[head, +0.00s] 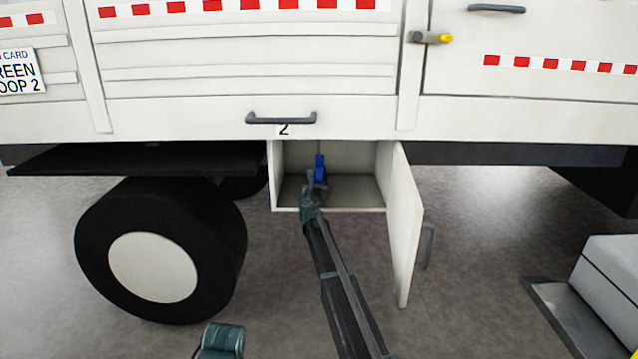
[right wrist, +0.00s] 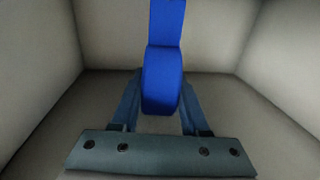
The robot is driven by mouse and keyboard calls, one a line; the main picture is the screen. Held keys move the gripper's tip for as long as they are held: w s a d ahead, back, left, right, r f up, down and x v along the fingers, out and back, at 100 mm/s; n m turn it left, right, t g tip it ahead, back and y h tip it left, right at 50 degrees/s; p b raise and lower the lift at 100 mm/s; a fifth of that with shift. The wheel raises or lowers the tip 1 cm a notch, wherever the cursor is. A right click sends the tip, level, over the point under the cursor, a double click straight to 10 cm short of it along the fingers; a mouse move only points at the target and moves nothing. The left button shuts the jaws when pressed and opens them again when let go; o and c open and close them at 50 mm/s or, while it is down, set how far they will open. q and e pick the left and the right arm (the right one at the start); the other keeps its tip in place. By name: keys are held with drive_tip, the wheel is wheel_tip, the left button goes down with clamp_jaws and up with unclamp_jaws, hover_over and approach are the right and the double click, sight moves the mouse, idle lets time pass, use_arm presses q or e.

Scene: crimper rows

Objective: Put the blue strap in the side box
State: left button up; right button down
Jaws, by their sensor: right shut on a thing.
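The blue strap (head: 320,165) is inside the side box (head: 357,163), which hangs under the white truck body with its door swung open to the right. My right gripper (head: 316,182) reaches in through the opening and is shut on the strap. In the right wrist view the strap (right wrist: 163,80) sits between the two fingers (right wrist: 160,100), with the pale box walls around it. Whether the strap touches the box floor cannot be told. The fingertips are partly hidden behind the strap.
The open box door (head: 408,225) stands just right of my right arm. A black wheel (head: 222,250) is to the left. A dark grey handle (head: 282,119) sits above the box. A grey step-like block (head: 610,270) stands at the right. Floor shows between.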

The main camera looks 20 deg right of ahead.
drive_tip(key=shift+x, duration=0.8)
drive_tip(key=shift+a+f+b, duration=0.15)
drive_tip(key=shift+f+b, duration=0.35)
drive_tip(key=shift+b, duration=0.05)
drive_tip(key=shift+c, duration=1.6)
unclamp_jaws()
drive_tip(key=shift+s, duration=0.1)
drive_tip(key=v, duration=1.3)
drive_tip(key=shift+s+a, duration=0.1)
drive_tip(key=shift+s, duration=0.1)
drive_tip(key=shift+s, duration=0.1)
